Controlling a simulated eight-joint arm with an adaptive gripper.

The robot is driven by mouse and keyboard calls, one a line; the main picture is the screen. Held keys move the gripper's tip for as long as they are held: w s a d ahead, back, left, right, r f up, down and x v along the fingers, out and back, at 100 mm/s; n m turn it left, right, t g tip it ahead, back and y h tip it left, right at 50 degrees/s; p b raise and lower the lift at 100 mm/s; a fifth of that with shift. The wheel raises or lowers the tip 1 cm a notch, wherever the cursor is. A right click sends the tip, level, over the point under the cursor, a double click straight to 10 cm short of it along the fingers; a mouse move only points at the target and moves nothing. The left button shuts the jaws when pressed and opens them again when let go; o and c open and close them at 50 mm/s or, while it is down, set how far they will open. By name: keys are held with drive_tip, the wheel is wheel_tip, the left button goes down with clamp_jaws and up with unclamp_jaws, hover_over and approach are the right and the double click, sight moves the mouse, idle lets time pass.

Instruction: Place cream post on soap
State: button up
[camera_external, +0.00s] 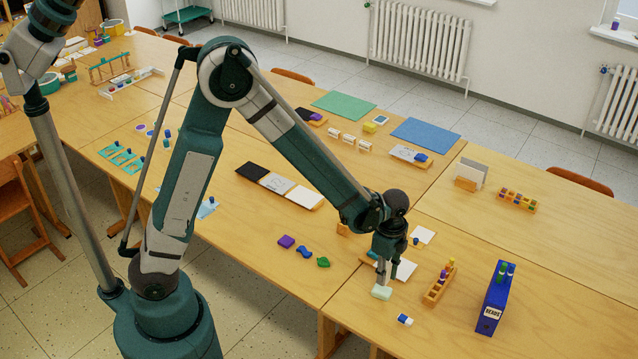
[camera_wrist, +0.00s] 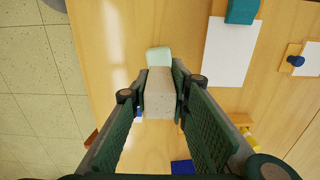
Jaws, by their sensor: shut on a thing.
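The cream post (camera_wrist: 160,92) is between the two fingers of my gripper (camera_wrist: 160,82) in the wrist view, and the gripper is shut on it. The pale green soap (camera_wrist: 158,54) shows just past the end of the post, partly hidden by it. In the external view the soap (camera_external: 381,292) lies near the front edge of the table, directly below my gripper (camera_external: 383,277), whose fingers point down. The post is hard to make out there. I cannot tell whether the post touches the soap.
White paper (camera_external: 403,271) lies right behind the soap. A wooden rack with coloured pegs (camera_external: 438,285) and a blue binder (camera_external: 492,302) stand to the right. A small blue and white block (camera_external: 404,320) is in front. A green piece (camera_external: 323,262) lies to the left.

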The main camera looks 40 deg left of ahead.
drive_tip(key=shift+f+b, duration=0.35)
drive_tip(key=shift+f, duration=1.5)
drive_tip(key=shift+f, duration=0.15)
drive_tip(key=o, duration=0.9)
drive_tip(key=shift+r, duration=0.2)
drive_tip(key=shift+r+p, duration=1)
drive_tip(key=shift+r, duration=4.95)
